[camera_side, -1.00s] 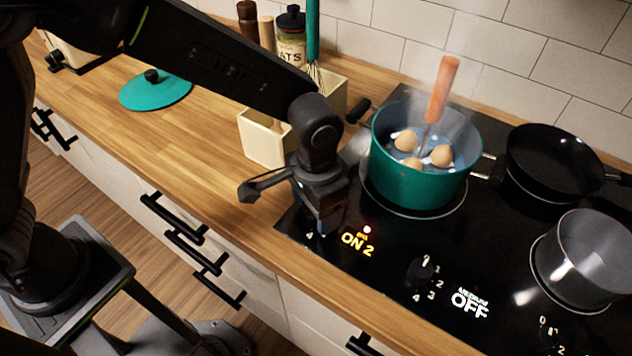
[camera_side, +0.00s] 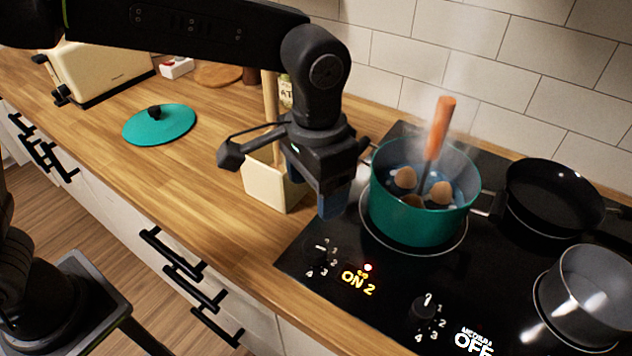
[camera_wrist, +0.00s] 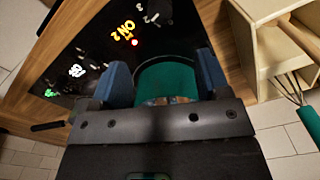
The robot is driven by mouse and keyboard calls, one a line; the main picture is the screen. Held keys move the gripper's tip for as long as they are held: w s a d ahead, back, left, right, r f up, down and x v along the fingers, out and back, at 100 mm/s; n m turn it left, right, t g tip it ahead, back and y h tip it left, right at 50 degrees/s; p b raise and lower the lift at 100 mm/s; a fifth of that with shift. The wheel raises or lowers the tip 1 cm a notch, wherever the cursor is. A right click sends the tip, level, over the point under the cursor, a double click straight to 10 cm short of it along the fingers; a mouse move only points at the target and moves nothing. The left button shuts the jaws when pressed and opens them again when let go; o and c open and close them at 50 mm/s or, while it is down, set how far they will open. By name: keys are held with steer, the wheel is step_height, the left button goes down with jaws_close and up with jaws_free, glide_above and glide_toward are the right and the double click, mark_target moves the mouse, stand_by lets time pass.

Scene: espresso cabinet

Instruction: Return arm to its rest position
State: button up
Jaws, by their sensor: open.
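My gripper (camera_side: 331,207) hangs over the counter edge of the black cooktop, left of the teal pot, with its blue fingers pointing down. In the wrist view my gripper (camera_wrist: 160,82) shows its two blue fingers spread apart with nothing between them. Beyond them is part of the teal pot (camera_wrist: 167,78). In the side view the teal pot (camera_side: 410,207) steams on a burner, with several eggs and an orange-handled tool (camera_side: 438,128) in it. The knob (camera_side: 320,254) beside the lit "ON 2" display (camera_side: 358,283) stands clear below my gripper.
A cream utensil holder (camera_side: 268,188) stands close behind my gripper. A teal lid (camera_side: 160,126) lies on the wooden counter, with a toaster (camera_side: 105,68) behind it. A black pan (camera_side: 553,190) and a grey pot (camera_side: 590,295) stand at right. Open counter lies at left.

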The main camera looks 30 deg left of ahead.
steer(key=s+a+r+n+t, duration=0.2)
steer(key=s+a, duration=0.4)
steer(key=a, duration=0.6)
steer(key=s+a+r+n+t, duration=0.2)
steer(key=s+a, duration=0.5)
steer(key=a, duration=0.4)
steer(key=shift+s+a+n+t, duration=0.15)
steer(key=shift+a+n+t, duration=0.25)
steer(key=shift+t, duration=0.4)
